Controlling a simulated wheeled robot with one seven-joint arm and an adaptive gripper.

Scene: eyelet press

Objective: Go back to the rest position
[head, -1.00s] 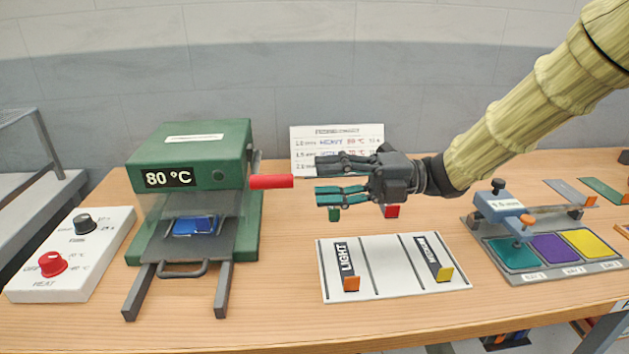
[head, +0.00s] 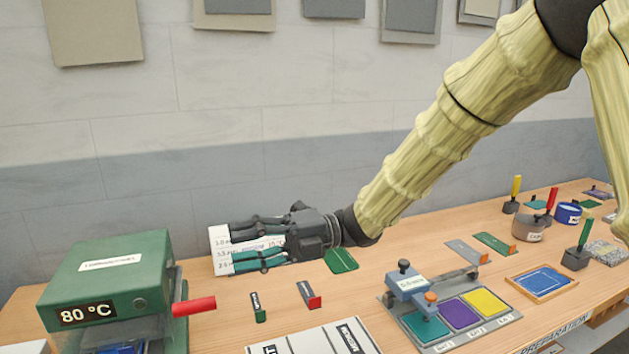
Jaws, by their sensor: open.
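My gripper (head: 232,247) is open and empty, held level above the back of the table with its fingers pointing left. It covers much of the white instruction card (head: 222,267) at the back. The green press (head: 120,262) stands at the left, its display reading 80 °C. Its red lever (head: 194,306) sticks out to the right, below and left of my fingers and apart from them.
Two small dark tabs, one with a green end (head: 260,316) and one with a red end (head: 315,301), lie on the table. A white board (head: 300,340) is in front.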

